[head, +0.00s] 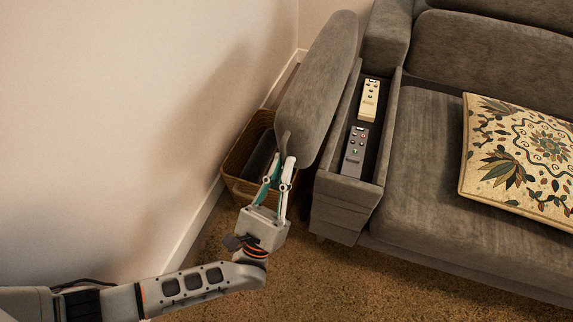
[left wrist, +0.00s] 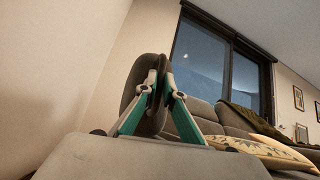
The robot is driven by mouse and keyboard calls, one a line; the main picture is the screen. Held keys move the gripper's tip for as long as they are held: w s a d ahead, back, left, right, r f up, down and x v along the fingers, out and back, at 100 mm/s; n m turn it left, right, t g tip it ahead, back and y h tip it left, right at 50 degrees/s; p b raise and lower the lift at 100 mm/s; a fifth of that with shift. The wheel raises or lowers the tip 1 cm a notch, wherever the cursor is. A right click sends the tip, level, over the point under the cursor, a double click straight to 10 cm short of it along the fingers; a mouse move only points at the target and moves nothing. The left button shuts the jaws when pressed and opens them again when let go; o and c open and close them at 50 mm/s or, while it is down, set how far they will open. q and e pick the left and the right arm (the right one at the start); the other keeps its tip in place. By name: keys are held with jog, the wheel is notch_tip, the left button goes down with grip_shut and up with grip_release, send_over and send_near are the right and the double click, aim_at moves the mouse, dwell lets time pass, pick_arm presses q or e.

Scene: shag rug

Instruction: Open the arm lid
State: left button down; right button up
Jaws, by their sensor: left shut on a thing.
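The grey padded arm lid (head: 322,85) of the sofa is swung up and tilted to the left, standing clear of the arm box (head: 345,190). The box is open and its inside shows. My left gripper (head: 283,160) is shut on the tab at the lid's near end. In the left wrist view the gripper's fingers (left wrist: 160,75) close on the lid (left wrist: 138,85), seen edge-on. My right gripper is in neither view.
A white remote (head: 369,99) and a dark grey remote (head: 355,150) lie in the box. A wicker basket (head: 238,160) stands under the lid by the wall. A patterned cushion (head: 520,150) lies on the sofa seat (head: 425,190). Brown shag rug (head: 330,285) lies in front.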

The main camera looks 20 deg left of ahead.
pick_arm(q)
jog(key=shift+f+n, duration=0.1)
jog(key=shift+n, duration=0.2)
jog(key=c, duration=2.2)
grip_release()
jog(key=shift+o, duration=0.2)
jog(key=v, duration=0.7)
jog(key=shift+s, duration=0.2)
jog(key=shift+d, duration=0.1)
